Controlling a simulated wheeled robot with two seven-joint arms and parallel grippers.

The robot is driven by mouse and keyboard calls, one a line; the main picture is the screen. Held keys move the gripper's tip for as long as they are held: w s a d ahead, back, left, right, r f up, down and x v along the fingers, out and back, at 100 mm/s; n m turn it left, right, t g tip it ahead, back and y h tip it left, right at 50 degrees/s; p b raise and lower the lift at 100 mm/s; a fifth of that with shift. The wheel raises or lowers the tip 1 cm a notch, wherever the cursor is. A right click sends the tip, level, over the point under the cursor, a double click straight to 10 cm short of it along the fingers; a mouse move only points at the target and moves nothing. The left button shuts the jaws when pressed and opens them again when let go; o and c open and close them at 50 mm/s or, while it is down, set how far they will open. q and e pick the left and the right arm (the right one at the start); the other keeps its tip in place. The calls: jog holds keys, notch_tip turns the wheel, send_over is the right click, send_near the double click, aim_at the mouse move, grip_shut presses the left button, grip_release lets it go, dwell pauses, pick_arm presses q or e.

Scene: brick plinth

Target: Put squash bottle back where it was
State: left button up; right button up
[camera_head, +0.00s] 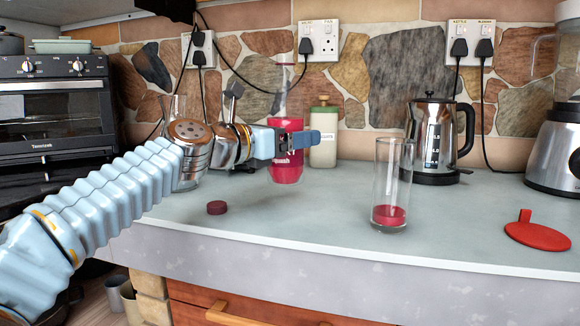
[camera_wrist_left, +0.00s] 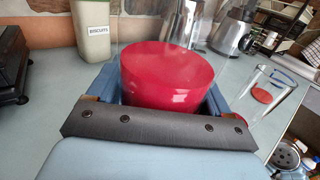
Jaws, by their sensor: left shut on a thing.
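The squash bottle (camera_head: 285,168) is clear, holds red liquid and is upright at the middle of the counter, towards the back. My left gripper (camera_head: 298,143) reaches it from the left and is shut around its body. I cannot tell whether its base touches the counter. In the left wrist view the red liquid of the squash bottle (camera_wrist_left: 165,72) sits between the two fingers of my left gripper (camera_wrist_left: 162,95). The bottle's upper part is transparent and hard to make out. A dark red cap (camera_head: 217,208) lies loose on the counter, front left. My right gripper is not in view.
A tall glass (camera_head: 391,170) with some red liquid stands to the right, near the front edge. A biscuits canister (camera_head: 324,140) stands close behind the bottle. The front middle counter is clear.

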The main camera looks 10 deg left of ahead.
pick_arm(q)
jog(key=f, duration=0.1)
jog(key=w+f+b, duration=0.1)
jog(key=f+b, duration=0.1)
jog(key=shift+w+a+f, duration=0.15)
jog(key=shift+a+f, duration=0.25)
jog(key=shift+f+b, duration=0.3)
jog(key=shift+f, duration=0.1)
jog(key=shift+f, duration=0.1)
jog(key=o, duration=1.5)
jog(key=shift+f, duration=0.1)
jog(key=shift+r, duration=0.2)
jog(key=v, duration=1.2)
jog(key=shift+d+f+b, duration=0.1)
jog(key=shift+b, duration=0.3)
